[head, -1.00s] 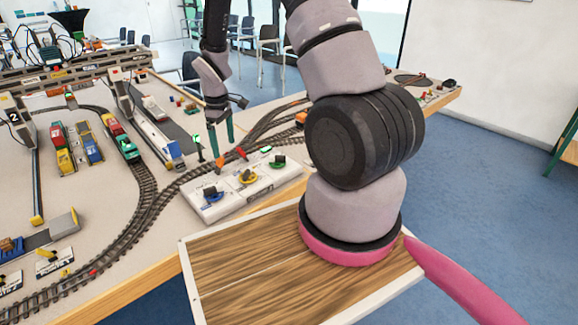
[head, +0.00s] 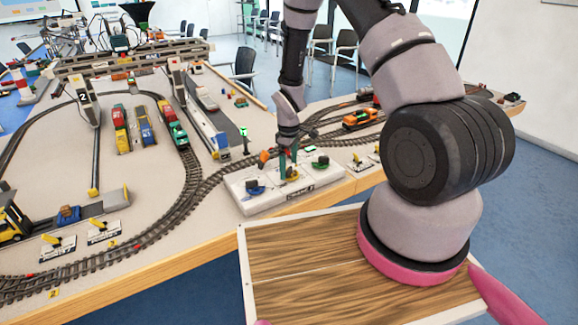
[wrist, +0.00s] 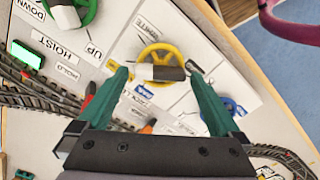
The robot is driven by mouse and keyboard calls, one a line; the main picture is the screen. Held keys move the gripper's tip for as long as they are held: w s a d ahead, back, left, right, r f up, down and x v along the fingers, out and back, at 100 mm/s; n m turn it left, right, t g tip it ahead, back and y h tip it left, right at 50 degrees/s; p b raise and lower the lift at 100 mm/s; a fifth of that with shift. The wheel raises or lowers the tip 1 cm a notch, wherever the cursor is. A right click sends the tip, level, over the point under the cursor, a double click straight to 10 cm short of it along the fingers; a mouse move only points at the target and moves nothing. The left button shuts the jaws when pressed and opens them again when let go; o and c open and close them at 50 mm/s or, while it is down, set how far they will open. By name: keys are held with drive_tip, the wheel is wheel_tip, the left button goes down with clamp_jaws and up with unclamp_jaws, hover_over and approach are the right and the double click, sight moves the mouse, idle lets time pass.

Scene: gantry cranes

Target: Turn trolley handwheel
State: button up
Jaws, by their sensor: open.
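A pale control panel (head: 297,199) at the table edge carries three handwheels. The blue one (head: 254,187) is on the left, the yellow one (head: 293,174) in the middle and the green one (head: 320,162) on the right. My gripper (wrist: 157,71) is open, its teal fingers on either side of the yellow handwheel's black-and-white knob in the wrist view. Whether they touch it I cannot tell. The green wheel (wrist: 82,10) has a HOIST label beside it; the blue wheel (wrist: 232,107) is partly behind the right finger. I cannot read a trolley label.
An orange-tipped object (head: 263,157) stands close behind the panel, left of my fingers. Model tracks (head: 205,190) and a gantry crane (head: 130,58) lie farther left. A wooden tray (head: 300,265) is in front, beneath my arm.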

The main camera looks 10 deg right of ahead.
drive_tip(key=shift+f, duration=0.1)
drive_tip(key=c, duration=1.2)
drive_tip(key=shift+c, duration=0.2)
drive_tip(key=m, duration=0.4)
drive_tip(key=shift+m, duration=0.4)
drive_tip(key=m, duration=0.4)
drive_tip(key=shift+w+d+m, duration=0.1)
drive_tip(key=shift+d+m, duration=0.05)
drive_tip(key=shift+m, duration=0.25)
drive_tip(key=o, duration=1.2)
drive_tip(key=shift+o, duration=0.2)
